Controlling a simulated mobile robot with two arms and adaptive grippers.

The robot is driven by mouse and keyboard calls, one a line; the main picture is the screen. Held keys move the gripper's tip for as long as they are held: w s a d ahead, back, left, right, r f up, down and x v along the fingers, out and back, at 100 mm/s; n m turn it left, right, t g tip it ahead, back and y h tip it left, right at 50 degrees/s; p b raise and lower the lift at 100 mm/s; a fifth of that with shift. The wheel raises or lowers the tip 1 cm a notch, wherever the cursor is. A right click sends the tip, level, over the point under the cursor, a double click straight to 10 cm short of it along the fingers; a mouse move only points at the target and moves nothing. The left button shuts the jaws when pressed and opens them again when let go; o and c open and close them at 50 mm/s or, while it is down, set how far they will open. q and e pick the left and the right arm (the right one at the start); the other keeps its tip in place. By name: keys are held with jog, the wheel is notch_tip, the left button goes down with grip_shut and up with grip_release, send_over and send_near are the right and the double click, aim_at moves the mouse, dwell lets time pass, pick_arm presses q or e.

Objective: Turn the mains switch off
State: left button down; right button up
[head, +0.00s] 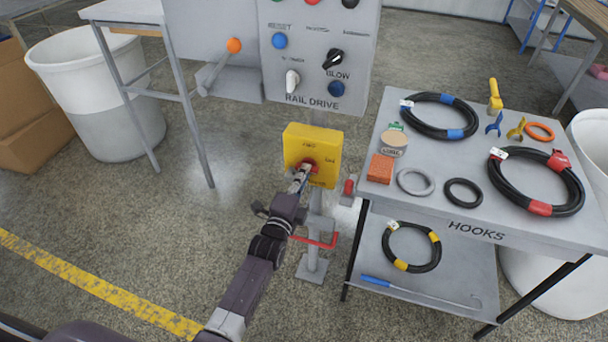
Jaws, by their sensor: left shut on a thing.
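The mains switch is a yellow box (314,147) on a grey post in the middle of the head view. A red knob (308,165) sits low on its front face, partly hidden by my gripper. My left gripper (301,177) reaches up from below and is shut on the red knob. The knob's exact angle is hard to make out behind the fingers. Small lettering on the yellow face is too small to read surely. My right gripper does not show.
A grey panel marked RAIL DRIVE (318,60) stands behind, with an orange-knobbed lever (234,46) at its left. A table marked HOOKS (450,215) with several coiled hoses is close on the right. A white bin (95,95) stands at the left. Open floor lies front left.

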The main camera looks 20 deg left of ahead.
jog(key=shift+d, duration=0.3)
pick_arm(q)
jog(key=shift+f+n+p, duration=0.1)
jog(key=shift+n+p, duration=0.85)
jog(key=shift+n, duration=7.95)
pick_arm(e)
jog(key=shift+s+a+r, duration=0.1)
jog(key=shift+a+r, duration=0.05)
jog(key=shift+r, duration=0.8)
pick_arm(q)
jog(key=c, duration=2)
grip_release()
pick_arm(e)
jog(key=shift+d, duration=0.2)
pick_arm(q)
jog(key=shift+s, duration=0.1)
